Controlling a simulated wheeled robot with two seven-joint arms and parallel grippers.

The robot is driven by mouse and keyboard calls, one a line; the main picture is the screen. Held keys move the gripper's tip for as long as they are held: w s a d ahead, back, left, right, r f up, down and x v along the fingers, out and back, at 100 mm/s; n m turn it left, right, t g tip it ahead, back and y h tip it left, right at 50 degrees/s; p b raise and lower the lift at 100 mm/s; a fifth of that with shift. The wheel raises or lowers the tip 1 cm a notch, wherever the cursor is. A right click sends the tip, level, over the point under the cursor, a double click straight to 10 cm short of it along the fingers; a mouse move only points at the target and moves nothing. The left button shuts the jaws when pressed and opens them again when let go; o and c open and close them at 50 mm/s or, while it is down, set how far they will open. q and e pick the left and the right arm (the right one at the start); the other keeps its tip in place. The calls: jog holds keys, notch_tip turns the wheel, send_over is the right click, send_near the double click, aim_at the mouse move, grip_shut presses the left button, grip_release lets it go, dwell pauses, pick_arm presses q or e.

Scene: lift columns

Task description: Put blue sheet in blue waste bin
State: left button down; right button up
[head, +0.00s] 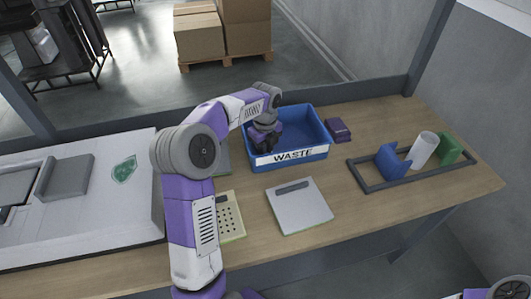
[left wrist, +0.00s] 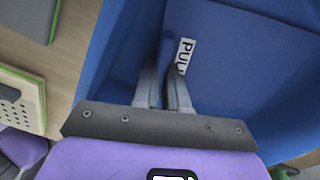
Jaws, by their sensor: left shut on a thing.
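The blue waste bin (head: 318,151), with a white "WASTE" label on its front, stands on the wooden table. My left gripper (head: 266,143) reaches down into the left part of the bin. In the left wrist view, the bin's blue wall (left wrist: 104,55) is beside the fingers. My left gripper (left wrist: 165,85) is shut on a narrow blue piece (left wrist: 166,52), which looks like the blue sheet seen edge-on. A white label reading "PU..." is beside it. In the head view the sheet is hidden by my gripper and the bin. My right gripper is out of view.
A dark purple block (head: 338,130) lies right of the bin. A grey flat panel (head: 299,205) and a perforated pale panel (head: 231,214) lie in front. A dark frame (head: 375,187) with blue, white and green pieces is at right. Bare table lies between.

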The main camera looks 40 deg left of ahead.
pick_arm(q)
jog(key=shift+f, duration=0.1)
jog(key=c, duration=1.2)
grip_release()
jog(key=shift+o, duration=0.2)
notch_tip(320, 180, up, 12)
jog(key=p, duration=0.5)
